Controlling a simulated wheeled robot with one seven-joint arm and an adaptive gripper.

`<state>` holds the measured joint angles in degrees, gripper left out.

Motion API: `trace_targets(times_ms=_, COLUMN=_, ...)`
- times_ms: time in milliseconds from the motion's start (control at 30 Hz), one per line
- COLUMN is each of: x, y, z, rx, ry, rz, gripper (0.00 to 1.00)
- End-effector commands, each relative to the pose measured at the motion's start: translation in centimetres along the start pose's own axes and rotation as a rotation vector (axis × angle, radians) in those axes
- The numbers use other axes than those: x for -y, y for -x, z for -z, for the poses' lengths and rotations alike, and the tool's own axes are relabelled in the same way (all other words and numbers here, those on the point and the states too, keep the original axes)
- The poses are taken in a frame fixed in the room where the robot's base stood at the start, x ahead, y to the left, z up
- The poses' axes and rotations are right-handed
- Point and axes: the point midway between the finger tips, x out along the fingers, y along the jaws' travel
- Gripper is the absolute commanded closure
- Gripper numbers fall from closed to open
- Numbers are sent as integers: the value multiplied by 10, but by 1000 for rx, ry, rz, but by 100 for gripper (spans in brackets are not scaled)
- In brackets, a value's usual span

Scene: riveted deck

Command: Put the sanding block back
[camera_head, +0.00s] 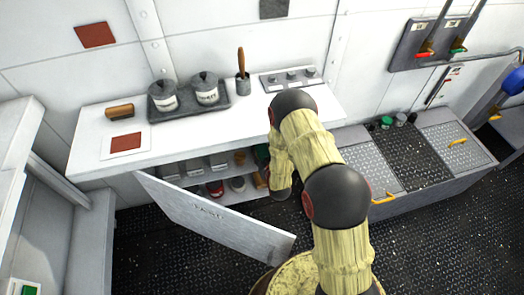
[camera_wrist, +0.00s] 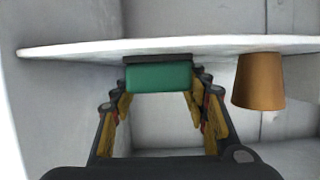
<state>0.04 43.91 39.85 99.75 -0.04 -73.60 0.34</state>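The sanding block looks to be the green block with a dark layer along one face (camera_wrist: 158,77). In the wrist view it lies against a pale shelf board (camera_wrist: 70,48). A green patch low in the cabinet in the head view (camera_head: 261,153) seems to be the same block, partly hidden by my arm. My gripper (camera_wrist: 160,92) has its fingers apart, one on each side of the block. The fingertips are very close to its sides; contact is not clear.
An orange-brown cup (camera_wrist: 259,80) stands beside the block. The cabinet door (camera_head: 205,215) hangs open below the white counter (camera_head: 200,133). The counter holds a tray with two lidded pots (camera_head: 190,110), a brown-handled tool (camera_head: 242,72), a red square on a white card (camera_head: 125,142) and a brown roll (camera_head: 119,111).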

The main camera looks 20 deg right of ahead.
Motion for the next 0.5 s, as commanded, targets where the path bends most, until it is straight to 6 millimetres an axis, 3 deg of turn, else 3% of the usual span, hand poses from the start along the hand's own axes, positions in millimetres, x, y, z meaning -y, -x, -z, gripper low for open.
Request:
trace_targets(times_ms=300, x=0, y=0, z=0, rx=1, ry=0, rz=0, gripper=37)
trace_targets(times_ms=500, x=0, y=0, z=0, rx=1, ry=0, rz=0, gripper=37)
